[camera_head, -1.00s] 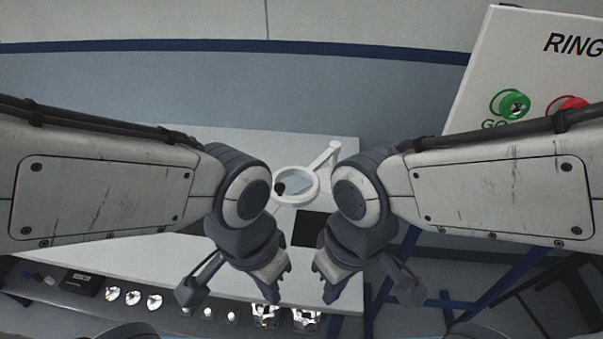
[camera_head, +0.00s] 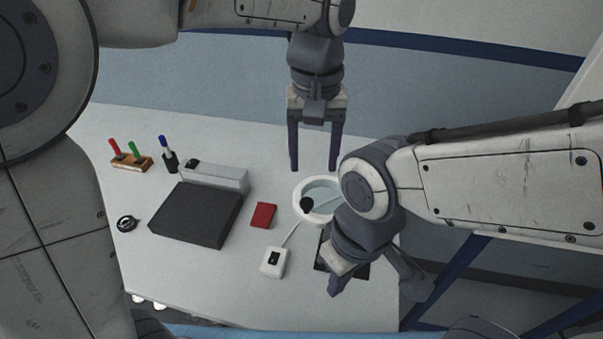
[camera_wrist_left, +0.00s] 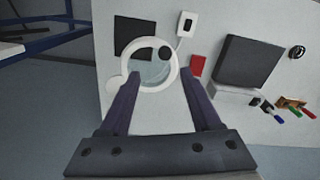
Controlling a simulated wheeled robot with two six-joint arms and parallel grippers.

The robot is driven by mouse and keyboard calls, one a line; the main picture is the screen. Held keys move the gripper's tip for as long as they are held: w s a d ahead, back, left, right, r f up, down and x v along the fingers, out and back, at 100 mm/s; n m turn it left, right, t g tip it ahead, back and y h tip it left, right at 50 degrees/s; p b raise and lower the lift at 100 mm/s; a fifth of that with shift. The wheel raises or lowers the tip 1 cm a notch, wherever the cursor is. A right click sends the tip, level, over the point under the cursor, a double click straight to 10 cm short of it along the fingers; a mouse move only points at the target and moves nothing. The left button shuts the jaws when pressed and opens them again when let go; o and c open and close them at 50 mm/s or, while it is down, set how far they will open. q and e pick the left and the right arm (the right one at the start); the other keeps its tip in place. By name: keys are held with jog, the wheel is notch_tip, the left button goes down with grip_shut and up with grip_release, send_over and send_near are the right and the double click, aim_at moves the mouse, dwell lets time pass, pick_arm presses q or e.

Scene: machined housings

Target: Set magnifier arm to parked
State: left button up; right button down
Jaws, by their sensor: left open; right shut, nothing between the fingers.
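A black mat (camera_head: 322,262) lies under my right gripper.

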aim_at(307, 202)
pick_arm(q)
jog(key=f, duration=0.6)
jog(key=a+f, duration=0.1)
jog(key=f, duration=0.3)
jog(key=shift+c, duration=0.3)
grip_shut()
dwell(0.9)
